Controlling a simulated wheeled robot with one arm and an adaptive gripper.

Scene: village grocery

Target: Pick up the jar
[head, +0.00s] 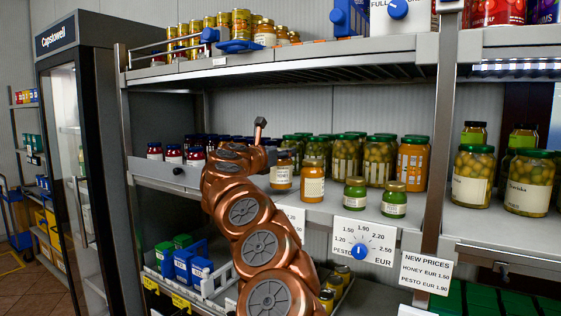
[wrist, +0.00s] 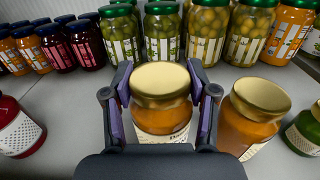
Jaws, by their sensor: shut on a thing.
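The jar (wrist: 162,118) has a gold lid, orange contents and a pale label. In the wrist view it stands upright between the two fingers of my gripper (wrist: 161,82), which is shut on its sides. I cannot tell whether its base rests on the shelf.
Green-filled jars (head: 355,194) stand farther right along the shelf edge (head: 350,222). Tall jars of pickles (wrist: 208,30) line the back. Dark red jars (wrist: 86,45) stand at back left, and one red jar (wrist: 18,128) at near left. A shelf post (head: 438,130) rises on the right.

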